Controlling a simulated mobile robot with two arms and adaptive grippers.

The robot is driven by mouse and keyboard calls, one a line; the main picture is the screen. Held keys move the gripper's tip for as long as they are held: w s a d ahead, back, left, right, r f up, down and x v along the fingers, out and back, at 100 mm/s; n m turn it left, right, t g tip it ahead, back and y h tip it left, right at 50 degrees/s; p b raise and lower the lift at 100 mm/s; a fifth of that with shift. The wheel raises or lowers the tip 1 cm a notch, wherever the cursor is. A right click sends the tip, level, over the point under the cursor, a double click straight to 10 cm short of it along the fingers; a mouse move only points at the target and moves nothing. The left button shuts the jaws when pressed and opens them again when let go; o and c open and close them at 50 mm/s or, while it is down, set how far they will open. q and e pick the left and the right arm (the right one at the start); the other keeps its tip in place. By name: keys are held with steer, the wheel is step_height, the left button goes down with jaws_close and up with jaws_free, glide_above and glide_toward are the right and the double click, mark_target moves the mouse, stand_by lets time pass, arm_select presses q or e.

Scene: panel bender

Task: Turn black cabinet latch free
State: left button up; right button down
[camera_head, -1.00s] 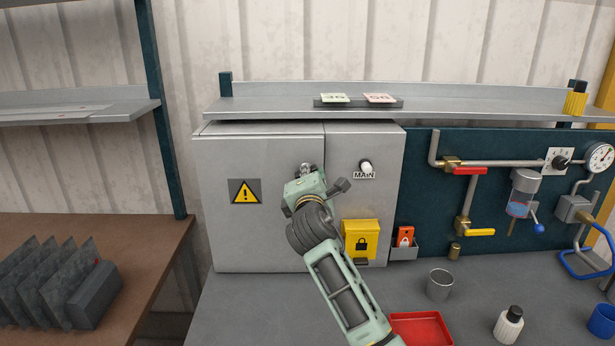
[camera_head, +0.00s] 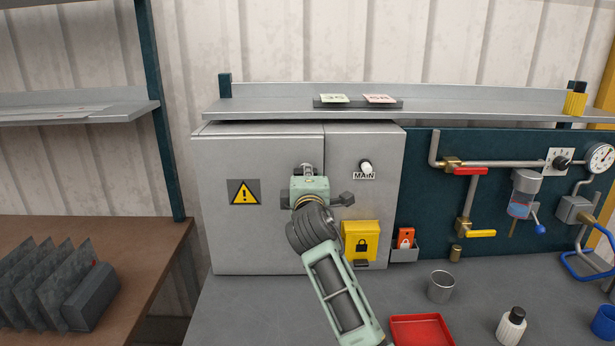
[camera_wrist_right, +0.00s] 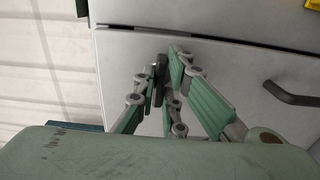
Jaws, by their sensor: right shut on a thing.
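The grey cabinet (camera_head: 262,235) stands at the back of the bench. My right gripper (camera_head: 307,169) is up against its front, near the seam between the wide left door and the narrower right section. In the right wrist view my right gripper (camera_wrist_right: 163,80) is shut on the black latch (camera_wrist_right: 153,85), a small dark piece between the fingertips. Most of the latch is hidden by the fingers there, and the gripper covers it in the head view. My left gripper is not in view.
A dark curved handle (camera_wrist_right: 291,97) is on the cabinet door. A MAIN knob (camera_head: 366,167) and a yellow lock box (camera_head: 360,240) are right of my gripper. A metal cup (camera_head: 440,286), red tray (camera_head: 421,331) and white bottle (camera_head: 509,326) stand on the bench. A shelf (camera_head: 450,107) overhangs the cabinet.

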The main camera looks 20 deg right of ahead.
steer(key=c, duration=1.8)
jaws_free()
steer(key=shift+d, duration=0.1)
steer(key=shift+c, duration=0.2)
steer(key=v, duration=1.2)
